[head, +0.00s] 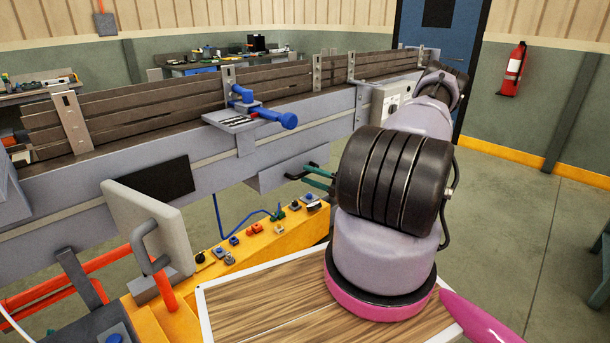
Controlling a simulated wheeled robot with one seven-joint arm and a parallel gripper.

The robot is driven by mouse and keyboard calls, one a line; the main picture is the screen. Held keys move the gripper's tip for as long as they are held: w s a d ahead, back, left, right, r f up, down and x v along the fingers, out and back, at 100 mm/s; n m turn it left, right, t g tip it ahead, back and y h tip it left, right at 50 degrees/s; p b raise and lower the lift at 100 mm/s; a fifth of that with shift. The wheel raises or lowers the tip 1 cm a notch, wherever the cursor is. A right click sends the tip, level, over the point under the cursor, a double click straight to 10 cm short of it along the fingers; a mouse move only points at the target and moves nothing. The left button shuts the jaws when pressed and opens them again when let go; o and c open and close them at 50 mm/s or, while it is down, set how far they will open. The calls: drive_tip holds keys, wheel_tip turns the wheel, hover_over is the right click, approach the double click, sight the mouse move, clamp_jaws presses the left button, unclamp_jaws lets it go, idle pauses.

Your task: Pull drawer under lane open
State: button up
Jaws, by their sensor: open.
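The lane (170,110) is a long conveyor with dark slats and a grey side rail, running from left to far right. A grey box-like part (283,171) hangs under the rail near the middle and looks like the drawer; I cannot tell whether it is shut. My gripper (302,172), with teal fingers and dark tips, is at the right end of this part, partly hidden behind my arm. It is open. I see no handle between the fingers and cannot tell whether they touch the drawer.
A yellow beam (262,240) with several small buttons runs below the lane. A pale panel with a grey handle (150,245) stands at left. A blue clamp-like fitting (262,110) juts from the lane, and a grey control box (390,101) sits farther right.

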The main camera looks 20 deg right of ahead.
drive_tip(key=shift+x, duration=1)
drive_tip(key=shift+c, duration=0.3)
clamp_jaws()
idle(0.5)
